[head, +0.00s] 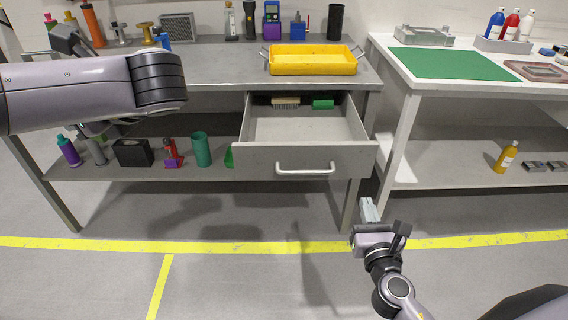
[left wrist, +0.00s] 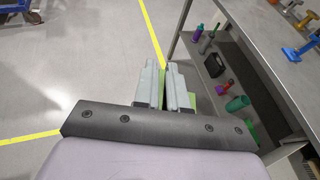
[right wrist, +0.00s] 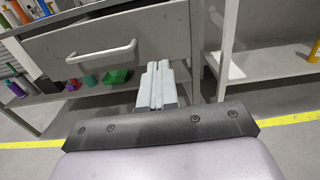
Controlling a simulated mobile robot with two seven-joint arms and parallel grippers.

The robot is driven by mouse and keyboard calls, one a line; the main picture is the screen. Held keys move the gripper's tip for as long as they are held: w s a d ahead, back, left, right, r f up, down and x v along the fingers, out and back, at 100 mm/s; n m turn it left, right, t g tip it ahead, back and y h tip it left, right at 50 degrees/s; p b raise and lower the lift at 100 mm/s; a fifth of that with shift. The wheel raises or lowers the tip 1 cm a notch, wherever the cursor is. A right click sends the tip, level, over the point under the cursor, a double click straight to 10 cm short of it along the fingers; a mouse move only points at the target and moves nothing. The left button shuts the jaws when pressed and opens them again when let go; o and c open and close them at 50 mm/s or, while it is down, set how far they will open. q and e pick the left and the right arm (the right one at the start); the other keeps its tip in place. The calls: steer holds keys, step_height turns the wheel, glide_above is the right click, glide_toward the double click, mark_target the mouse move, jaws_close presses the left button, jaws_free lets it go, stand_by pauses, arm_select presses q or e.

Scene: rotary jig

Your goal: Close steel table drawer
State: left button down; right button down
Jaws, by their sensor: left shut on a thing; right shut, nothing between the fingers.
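The steel table (head: 215,60) has its grey drawer (head: 258,158) pulled well out, with a brush (head: 286,101) and a green block (head: 322,103) at its back. The pale bar handle (head: 305,168) is on the drawer front. My right gripper (head: 368,207) is shut and empty, in front of and below the drawer's right corner, apart from it. The right wrist view shows the handle (right wrist: 100,51) left of the fingers (right wrist: 156,85). My left gripper (left wrist: 167,88) is shut on a green thing (left wrist: 192,100), mostly hidden by the fingers. My left arm largely hides that gripper in the head view.
A yellow tray (head: 312,68) stands on the tabletop above the drawer. The lower shelf (head: 215,171) holds several items, including a green cylinder (head: 201,149). A second table (head: 392,140) stands close on the right. The floor in front is clear.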

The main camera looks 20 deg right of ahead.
arm_select(q)
steer(key=shift+f, duration=0.2)
arm_select(e)
glide_toward(353, 161)
steer(key=x, duration=0.5)
steer(key=shift+w, duration=0.25)
arm_select(q)
steer(key=shift+b, duration=0.35)
arm_select(e)
steer(key=shift+w+d, duration=0.2)
steer(key=shift+w, duration=0.45)
arm_select(q)
steer(key=shift+f, duration=0.1)
